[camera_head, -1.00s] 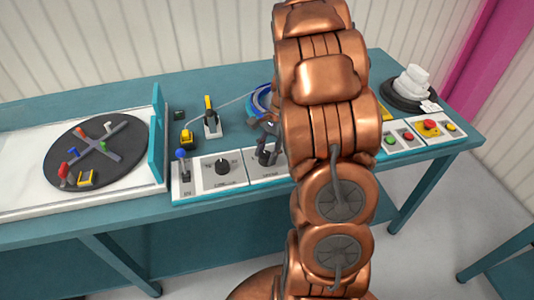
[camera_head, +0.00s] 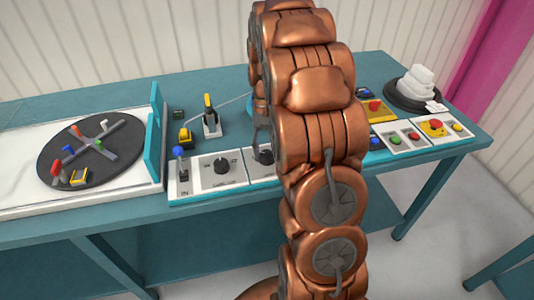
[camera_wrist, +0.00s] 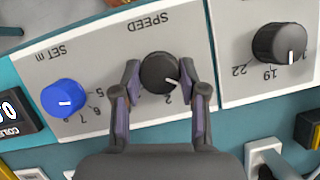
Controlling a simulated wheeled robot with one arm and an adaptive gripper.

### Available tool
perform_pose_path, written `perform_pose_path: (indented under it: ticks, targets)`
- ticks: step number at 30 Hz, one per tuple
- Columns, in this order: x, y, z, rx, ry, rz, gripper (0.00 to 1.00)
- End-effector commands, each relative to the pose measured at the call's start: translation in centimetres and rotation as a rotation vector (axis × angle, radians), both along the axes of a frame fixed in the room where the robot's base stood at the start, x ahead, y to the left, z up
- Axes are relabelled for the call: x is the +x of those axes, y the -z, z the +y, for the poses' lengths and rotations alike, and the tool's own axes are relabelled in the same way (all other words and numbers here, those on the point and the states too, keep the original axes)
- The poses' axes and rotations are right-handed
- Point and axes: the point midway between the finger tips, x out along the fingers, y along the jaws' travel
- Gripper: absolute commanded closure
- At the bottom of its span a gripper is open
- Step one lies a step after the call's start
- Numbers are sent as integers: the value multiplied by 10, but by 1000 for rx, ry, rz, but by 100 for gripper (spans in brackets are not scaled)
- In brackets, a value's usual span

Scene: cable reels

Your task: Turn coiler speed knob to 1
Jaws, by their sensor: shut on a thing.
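The black speed knob (camera_wrist: 159,73) sits on a grey panel below the inverted word SPEED in the wrist view. Its white pointer mark faces lower right, near the printed 2. My gripper (camera_wrist: 161,82) has one finger on each side of the knob and is shut on it. In the head view the knob (camera_head: 263,157) shows at the left edge of my arm, which hides much of the gripper and the panel to its right.
A blue knob (camera_wrist: 64,98) marked SET m is left of the speed knob in the wrist view. Another black knob (camera_wrist: 279,43) is on the right panel. The head view shows a dark turntable (camera_head: 90,150) at left and red, green and yellow buttons (camera_head: 434,126) at right.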

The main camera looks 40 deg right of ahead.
Motion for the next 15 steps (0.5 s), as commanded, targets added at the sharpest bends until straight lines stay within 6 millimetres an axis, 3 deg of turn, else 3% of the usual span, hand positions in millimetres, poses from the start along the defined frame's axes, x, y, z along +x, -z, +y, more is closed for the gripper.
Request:
perform_pose_path:
  ticks: [15]
  targets:
    - [0,0,1,1,-107,0,93]
